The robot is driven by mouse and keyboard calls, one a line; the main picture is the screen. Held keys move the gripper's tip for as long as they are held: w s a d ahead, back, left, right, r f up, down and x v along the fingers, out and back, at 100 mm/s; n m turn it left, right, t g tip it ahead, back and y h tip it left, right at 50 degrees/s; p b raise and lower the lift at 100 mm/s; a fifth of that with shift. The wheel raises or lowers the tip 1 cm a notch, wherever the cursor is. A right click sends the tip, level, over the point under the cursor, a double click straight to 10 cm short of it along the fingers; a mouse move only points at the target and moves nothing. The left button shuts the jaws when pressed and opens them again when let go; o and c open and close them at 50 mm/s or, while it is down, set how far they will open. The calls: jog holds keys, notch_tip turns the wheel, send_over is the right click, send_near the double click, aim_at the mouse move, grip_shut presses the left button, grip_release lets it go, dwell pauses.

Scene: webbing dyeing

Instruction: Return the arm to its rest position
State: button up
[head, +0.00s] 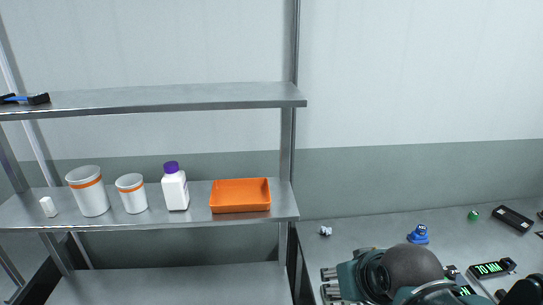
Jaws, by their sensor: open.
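My arm shows at the bottom right of the head view, a teal and dark grey rounded part low over the worktop. My gripper (329,283) is at its left end, with two grey stubby fingers pointing left and a small gap between them. It is open, and I see nothing held between the fingers. The lower part of the arm is cut off by the bottom edge of the picture, and it hides part of the worktop.
A metal shelf rack (255,226) stands left of my gripper, holding white tubs (91,197), a purple-capped bottle (175,188) and an orange tray (240,210). The worktop (365,234) carries a crumpled white piece (325,231), a blue item (418,236) and a digital display (490,269).

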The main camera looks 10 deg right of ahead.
jog(key=shift+f+b, duration=1.25)
jog(key=shift+f, duration=0.4)
